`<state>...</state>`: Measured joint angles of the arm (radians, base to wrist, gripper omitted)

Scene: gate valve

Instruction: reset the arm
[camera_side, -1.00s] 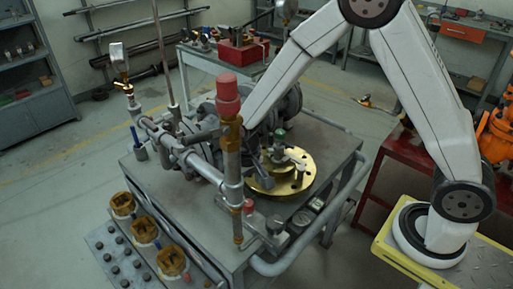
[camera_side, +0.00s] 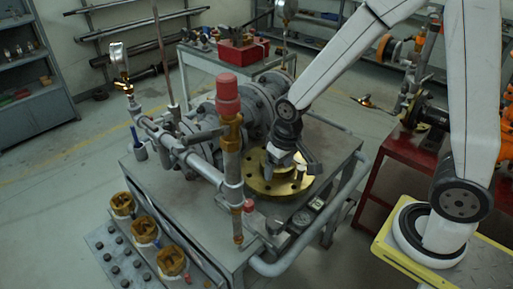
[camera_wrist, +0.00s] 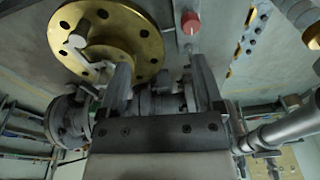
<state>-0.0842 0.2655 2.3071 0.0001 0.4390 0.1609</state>
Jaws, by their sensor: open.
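My gripper (camera_side: 292,160) hangs over the right part of the work table, close to the brass flange disc (camera_side: 262,184) in the side view. In the wrist view the two fingers of my gripper (camera_wrist: 161,80) stand wide apart with nothing held between them. The brass disc with bolt holes also shows at the upper left of the wrist view (camera_wrist: 141,38), with a pale fitting (camera_wrist: 76,41) on it. Part of the disc is hidden by my gripper in the side view.
A grey valve body (camera_side: 258,108) and pipework stand beside the disc. An upright pipe with a red cap (camera_side: 228,92) rises in front. A small red knob (camera_wrist: 190,22) shows in the wrist view. Open floor (camera_side: 75,185) lies left.

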